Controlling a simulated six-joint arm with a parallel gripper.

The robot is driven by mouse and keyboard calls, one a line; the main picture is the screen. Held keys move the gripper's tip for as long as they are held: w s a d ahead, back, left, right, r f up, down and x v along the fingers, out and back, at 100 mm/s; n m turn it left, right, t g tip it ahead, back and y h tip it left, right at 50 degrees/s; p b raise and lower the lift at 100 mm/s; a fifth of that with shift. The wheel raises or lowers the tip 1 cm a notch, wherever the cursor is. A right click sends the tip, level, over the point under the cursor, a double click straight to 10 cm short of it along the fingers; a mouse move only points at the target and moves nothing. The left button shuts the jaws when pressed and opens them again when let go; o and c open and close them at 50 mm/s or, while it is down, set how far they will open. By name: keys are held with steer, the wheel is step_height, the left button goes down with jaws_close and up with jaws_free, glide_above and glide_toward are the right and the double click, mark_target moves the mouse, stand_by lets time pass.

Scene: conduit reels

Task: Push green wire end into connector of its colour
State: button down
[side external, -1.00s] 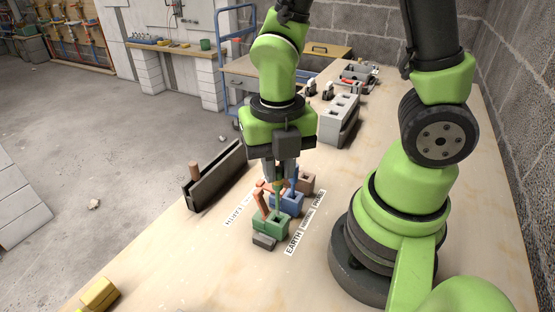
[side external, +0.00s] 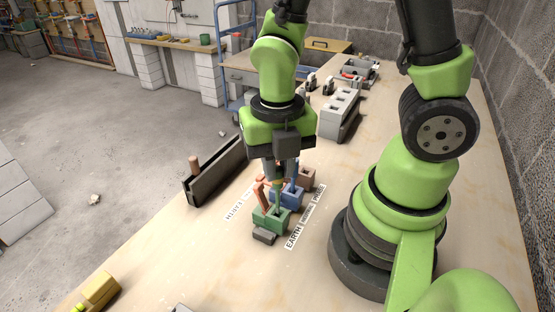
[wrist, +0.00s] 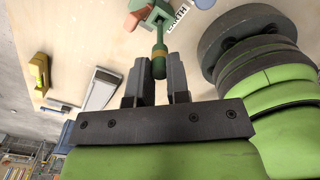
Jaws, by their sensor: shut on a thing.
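The green connector (side external: 270,219) is the nearest of a row on the bench, with an upright orange lever. It also shows at the top of the wrist view (wrist: 144,8). My gripper (side external: 279,180) points down over the row. In the wrist view, my gripper (wrist: 155,84) is shut on the green wire end (wrist: 159,66), a rounded green piece with an orange-yellow band. Its thin stem runs to the green connector. I cannot tell whether the tip is inside the opening. The blue connector (side external: 293,198) and brown connector (side external: 306,179) stand behind, partly hidden.
Printed labels (side external: 293,238) lie beside the connectors. A dark slotted holder (side external: 213,173) stands to the left, and a grey block with openings (side external: 340,114) stands behind. A yellow object (side external: 97,289) lies at the front left. The bench front is mostly clear.

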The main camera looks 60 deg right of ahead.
steer(key=shift+f, duration=1.5)
stand_by(0.8)
steer(key=c, duration=0.8)
jaws_free()
steer(key=shift+r, duration=0.1)
steer(key=shift+r, duration=3.45)
